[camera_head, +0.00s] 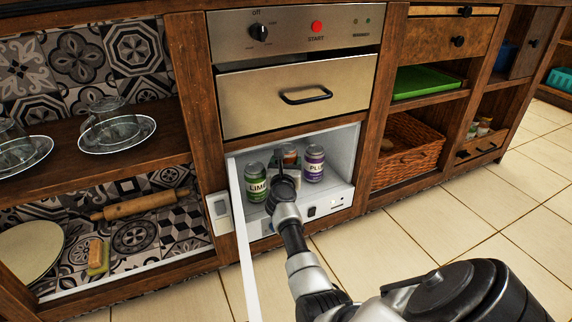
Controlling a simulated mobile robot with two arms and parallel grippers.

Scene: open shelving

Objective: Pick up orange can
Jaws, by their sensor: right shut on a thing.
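The orange can (290,156) stands between two other cans inside a small white open compartment (342,160). Only its upper part shows; the rest is hidden by my gripper. My right gripper (285,176) reaches into the compartment from the front and is shut on the orange can. Its fingertips are small and dark, so the exact hold is hard to see. A green can labelled LIME (256,184) is close on the left, and a purple can labelled PLUM (313,164) is close on the right. My left gripper is not in view.
The compartment's white door (243,240) stands open at the left of my right arm. An oven with a drawer handle (305,95) sits directly above. Shelves with glass cups (110,125) and a rolling pin (140,205) are left; a wicker basket (407,145) is right.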

